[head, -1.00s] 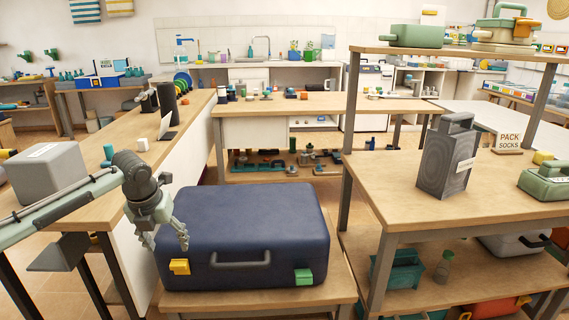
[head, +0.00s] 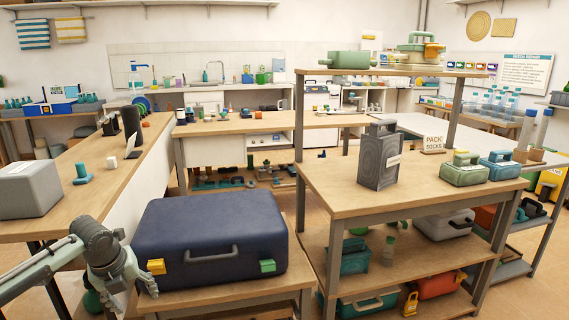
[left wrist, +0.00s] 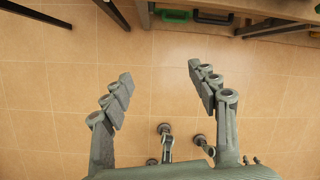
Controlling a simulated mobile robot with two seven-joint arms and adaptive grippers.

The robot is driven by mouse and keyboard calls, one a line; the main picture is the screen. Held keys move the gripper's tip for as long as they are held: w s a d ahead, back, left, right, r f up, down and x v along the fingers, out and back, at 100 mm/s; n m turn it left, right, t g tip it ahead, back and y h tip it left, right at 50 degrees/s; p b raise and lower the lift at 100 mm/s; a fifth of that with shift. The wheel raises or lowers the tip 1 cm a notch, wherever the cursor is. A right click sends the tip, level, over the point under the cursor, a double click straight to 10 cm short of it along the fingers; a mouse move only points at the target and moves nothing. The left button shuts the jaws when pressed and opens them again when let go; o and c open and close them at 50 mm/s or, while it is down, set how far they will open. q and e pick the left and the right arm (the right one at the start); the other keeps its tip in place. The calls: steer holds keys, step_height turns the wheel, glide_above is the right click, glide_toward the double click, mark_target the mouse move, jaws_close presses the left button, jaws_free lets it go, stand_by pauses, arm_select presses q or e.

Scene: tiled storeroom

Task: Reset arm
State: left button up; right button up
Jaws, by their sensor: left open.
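My left arm comes in from the left in the head view, with its gripper (head: 134,284) low at the left front corner of the dark blue suitcase. In the left wrist view the left gripper (left wrist: 163,90) is open, its two fingers wide apart with only tiled floor between them. The closed suitcase (head: 212,238) lies on a low wooden table, with a grey handle, a yellow latch and a green latch on its front. In the head view the gripper overlaps the suitcase's left edge; I cannot tell whether they touch. My right gripper is not in view.
A wooden shelf table (head: 345,199) stands right of the suitcase, bearing a grey patterned case (head: 379,158) and a "PACK SOCKS" sign (head: 434,144). A long counter on the left holds a grey box (head: 28,190). Tiled floor shows between the furniture.

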arm_select(q)
steer(key=s+d+f+n, duration=0.2)
steer(key=f+n, duration=0.2)
steer(key=f, duration=0.3)
steer(key=s+d+f+n, duration=0.2)
steer(key=s+f+n, duration=0.1)
steer(key=f+n, duration=0.3)
steer(key=s+d+f+n, duration=0.2)
steer(key=d+f+n, duration=0.1)
steer(key=f, duration=0.5)
steer(key=s+f+n, duration=0.7)
steer(key=s+f, duration=0.2)
steer(key=s, duration=0.4)
steer(key=s+a+f+n+g+y, duration=0.1)
steer(key=s+f+n, duration=0.6)
steer(key=s, duration=0.7)
steer(key=shift+f+n, duration=0.4)
steer(key=shift+f, duration=0.45)
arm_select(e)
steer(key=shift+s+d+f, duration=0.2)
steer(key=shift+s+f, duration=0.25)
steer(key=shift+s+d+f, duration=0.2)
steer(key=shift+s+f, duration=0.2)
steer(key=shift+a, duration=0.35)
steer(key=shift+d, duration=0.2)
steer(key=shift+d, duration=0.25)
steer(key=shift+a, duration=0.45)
